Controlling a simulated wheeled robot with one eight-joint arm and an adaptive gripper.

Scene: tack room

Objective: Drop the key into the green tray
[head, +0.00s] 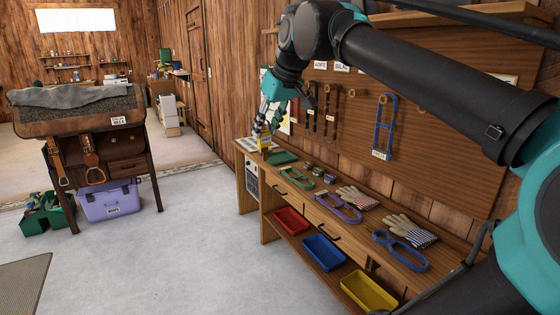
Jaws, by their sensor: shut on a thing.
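The green tray (284,158) is a small shallow tray lying on the far part of the wooden workbench, along the wall. My gripper (265,129) points down above the far end of the bench, just left of and above the green tray. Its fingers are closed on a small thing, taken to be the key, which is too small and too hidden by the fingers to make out. A yellow and dark item (264,143) shows right below the fingertips; I cannot tell whether it touches them.
Green (297,178), purple (338,208) and blue (400,250) looped items and gloves (412,230) lie along the bench. Red (291,221), blue (323,252) and yellow (369,291) bins sit on its lower shelf. A tool board (430,130) stands behind.

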